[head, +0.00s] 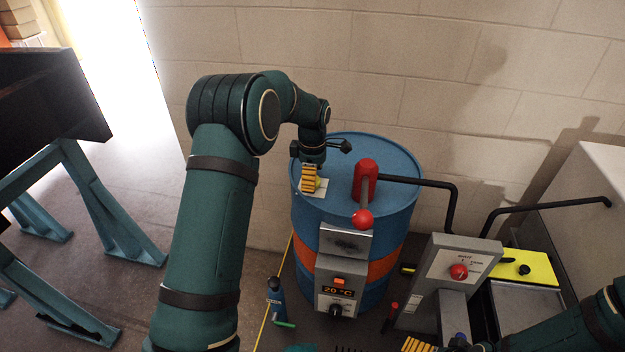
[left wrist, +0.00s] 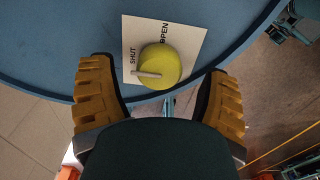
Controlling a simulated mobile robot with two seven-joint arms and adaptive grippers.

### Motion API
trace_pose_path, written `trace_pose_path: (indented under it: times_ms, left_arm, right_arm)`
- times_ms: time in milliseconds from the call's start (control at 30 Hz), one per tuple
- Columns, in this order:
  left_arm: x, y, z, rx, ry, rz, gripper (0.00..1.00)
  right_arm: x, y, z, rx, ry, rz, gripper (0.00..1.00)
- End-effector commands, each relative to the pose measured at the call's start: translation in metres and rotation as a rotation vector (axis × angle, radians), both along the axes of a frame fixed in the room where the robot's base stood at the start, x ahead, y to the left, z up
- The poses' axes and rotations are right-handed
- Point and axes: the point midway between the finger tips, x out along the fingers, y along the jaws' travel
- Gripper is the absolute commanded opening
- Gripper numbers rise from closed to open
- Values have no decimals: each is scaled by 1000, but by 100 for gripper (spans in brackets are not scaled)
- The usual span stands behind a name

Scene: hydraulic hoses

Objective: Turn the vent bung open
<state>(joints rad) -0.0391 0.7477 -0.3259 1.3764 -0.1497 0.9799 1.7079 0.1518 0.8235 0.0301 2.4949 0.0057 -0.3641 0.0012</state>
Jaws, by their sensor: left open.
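The vent bung is a round yellow knob (left wrist: 160,63) on a white plate (left wrist: 190,37) marked SHUT and OPEN, on top of the blue drum (head: 335,212). Its pale pointer bar points left, toward the SHUT side. My left gripper (left wrist: 160,100) is open, with one ribbed orange finger to each side of the bung and no visible contact. In the head view my left gripper (head: 312,180) is over the drum's left part and mostly hides the bung (head: 323,183). My right gripper (head: 420,346) is cut off at the bottom edge, so its opening is unclear.
A red post with a lever and red ball (head: 362,219) stands on the drum, right of my left gripper. A black pipe (head: 425,182) runs right from it. A heater box (head: 340,291) is on the drum's front. A grey control panel (head: 455,265) stands right. A block wall is behind.

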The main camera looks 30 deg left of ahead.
Motion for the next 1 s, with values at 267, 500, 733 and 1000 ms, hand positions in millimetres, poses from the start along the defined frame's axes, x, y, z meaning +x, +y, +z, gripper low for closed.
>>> trace_pose_path:
  times_ms: [267,500,733,1000]
  left_arm:
    - [0,0,-13,-1,0,0,77]
    - [0,0,-13,-1,0,0,63]
    - [0,0,-12,-1,0,0,8]
    - [0,0,-12,0,0,-30,7]
  right_arm:
    - [0,0,0,0,0,0,100]
    - [0,0,0,0,0,0,100]
    - [0,0,0,0,0,0,100]
    - [0,0,0,0,0,0,100]
